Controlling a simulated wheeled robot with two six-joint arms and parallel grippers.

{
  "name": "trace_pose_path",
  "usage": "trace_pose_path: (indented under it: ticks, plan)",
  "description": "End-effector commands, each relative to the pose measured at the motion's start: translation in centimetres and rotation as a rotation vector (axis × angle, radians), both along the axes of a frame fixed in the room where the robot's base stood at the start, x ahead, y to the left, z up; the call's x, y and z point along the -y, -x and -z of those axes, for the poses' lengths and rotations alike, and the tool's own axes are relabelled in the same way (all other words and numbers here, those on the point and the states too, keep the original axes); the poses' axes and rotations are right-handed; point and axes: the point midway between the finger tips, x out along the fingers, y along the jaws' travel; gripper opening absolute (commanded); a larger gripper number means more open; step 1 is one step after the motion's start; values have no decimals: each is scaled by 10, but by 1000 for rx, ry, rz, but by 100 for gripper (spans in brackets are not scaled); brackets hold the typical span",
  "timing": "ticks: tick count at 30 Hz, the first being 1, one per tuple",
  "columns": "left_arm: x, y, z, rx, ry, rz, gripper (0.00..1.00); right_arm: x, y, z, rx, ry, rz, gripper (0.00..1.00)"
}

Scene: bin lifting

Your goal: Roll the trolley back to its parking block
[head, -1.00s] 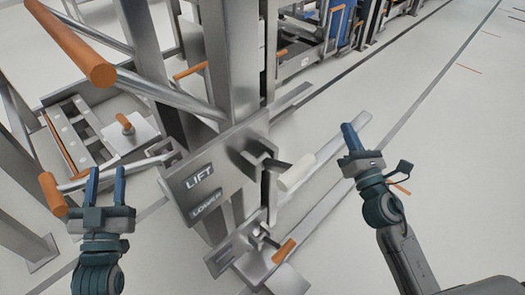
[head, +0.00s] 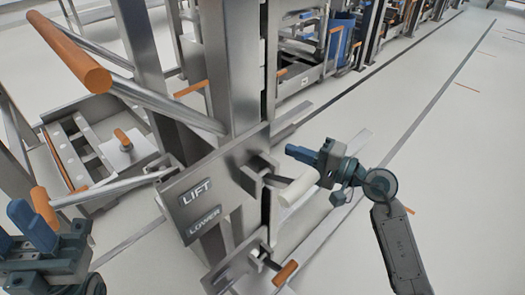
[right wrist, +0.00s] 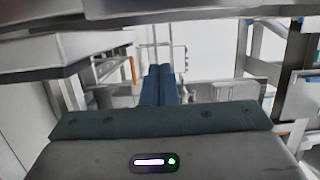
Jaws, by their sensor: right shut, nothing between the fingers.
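A steel lifting frame (head: 234,75) fills the middle of the head view. Bars with orange grips, one at the upper left (head: 68,52) and one lower down (head: 45,207), reach from it to the left. I cannot tell for sure which part is the trolley; no parking block is clearly recognisable. My right gripper (head: 292,151) is shut and empty, just above and beside the white lever handle (head: 299,187), apparently apart from it. Its shut blue fingers (right wrist: 161,85) also show in the right wrist view. My left gripper (head: 22,228) is open near the lower orange grip, partly cut by the picture edge.
A plate marked LIFT and LOWER (head: 215,192) is on the frame's front. A lower lever with an orange handle (head: 285,273) sits below it. A low steel tray (head: 88,165) lies at left. More racks and a blue bin (head: 340,42) stand behind. The floor (head: 460,150) at right is clear.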

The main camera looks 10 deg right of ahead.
Motion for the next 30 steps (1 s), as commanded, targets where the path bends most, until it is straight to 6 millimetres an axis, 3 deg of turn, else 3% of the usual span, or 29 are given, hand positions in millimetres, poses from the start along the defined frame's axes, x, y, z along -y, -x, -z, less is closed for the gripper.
trace_pose_path:
  ticks: [12, 21, 30]
  plan:
    - [0, 0, 2, -1, 0, 0, 37, -50, -40, -1, -1, -7, -2, 0]
    - [0, 0, 2, -1, 1, 0, 37, -75, -17, 0, -1, -3, -1, 0]
    - [0, 0, 1, 2, 2, 0, 37, -79, -14, 0, -1, -2, -1, 0]
